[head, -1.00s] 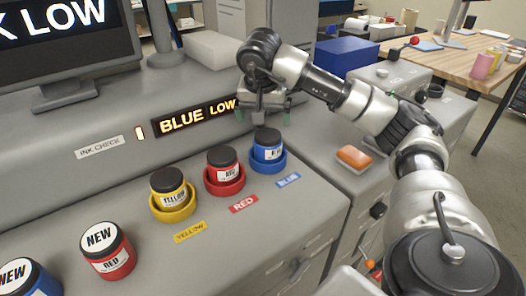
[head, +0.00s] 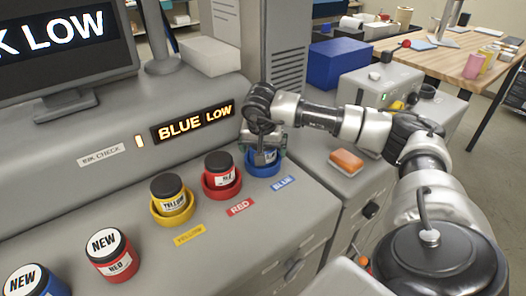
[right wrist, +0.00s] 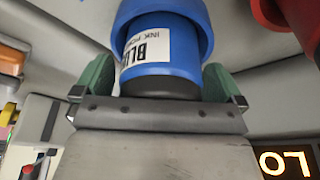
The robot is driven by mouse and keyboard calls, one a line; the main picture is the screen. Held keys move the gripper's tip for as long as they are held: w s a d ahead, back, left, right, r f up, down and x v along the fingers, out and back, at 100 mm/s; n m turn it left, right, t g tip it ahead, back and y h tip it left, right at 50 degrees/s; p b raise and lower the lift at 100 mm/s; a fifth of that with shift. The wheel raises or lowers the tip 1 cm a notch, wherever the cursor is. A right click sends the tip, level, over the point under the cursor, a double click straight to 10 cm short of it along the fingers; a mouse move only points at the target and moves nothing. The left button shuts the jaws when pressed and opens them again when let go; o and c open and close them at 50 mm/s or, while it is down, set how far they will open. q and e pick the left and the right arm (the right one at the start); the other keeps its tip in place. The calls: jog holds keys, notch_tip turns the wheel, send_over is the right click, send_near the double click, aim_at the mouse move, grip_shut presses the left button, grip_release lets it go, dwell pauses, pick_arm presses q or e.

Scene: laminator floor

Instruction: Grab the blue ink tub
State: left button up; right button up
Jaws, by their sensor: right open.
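The blue ink tub (head: 264,155) sits in a blue ring holder (head: 264,170) at the right end of the row, behind the blue label. My right gripper (head: 267,148) is directly over it, pointing down and hiding most of its top. In the right wrist view the tub (right wrist: 160,60), with a white label and dark lid, lies between two open green fingers (right wrist: 160,84), with no clear contact on either side. Another blue tub (head: 38,280), its lid marked NEW, stands at the lower left. My left gripper is out of view.
A red tub (head: 220,168) and a yellow tub (head: 169,190) stand in matching holders left of the blue one. A NEW red tub (head: 113,255) is nearer. The panel (head: 193,122) reads BLUE LOW. An orange-topped block (head: 346,160) lies to the right.

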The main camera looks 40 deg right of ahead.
jog(key=c, duration=0.9)
jog(key=shift+c, duration=0.3)
jog(key=shift+r, duration=0.15)
